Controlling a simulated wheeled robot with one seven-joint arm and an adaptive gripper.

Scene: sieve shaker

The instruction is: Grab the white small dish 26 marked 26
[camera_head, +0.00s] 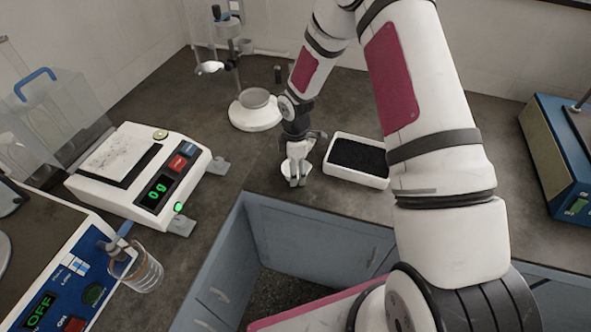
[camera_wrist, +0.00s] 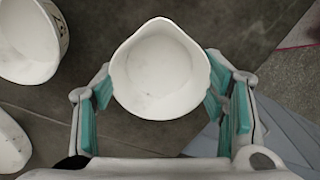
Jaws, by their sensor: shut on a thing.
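A white small dish with a pouring lip (camera_wrist: 160,75) sits between the two teal-padded fingers of my gripper in the wrist view. The fingers press on its left and right sides. Its inside is empty apart from faint specks. No number shows on it from this angle. In the head view my gripper (camera_head: 296,172) is low over the dark worktop, just left of the white tray, with only a sliver of the dish visible. I cannot tell whether the dish touches the worktop.
A white tray of black material (camera_head: 356,162) stands close right of my gripper. A balance reading 0 g (camera_head: 140,170) is left. A stand (camera_head: 255,112) is behind. Another marked white dish (camera_wrist: 30,45), its mark not clearly readable, lies close by. The cabinet opening is in front.

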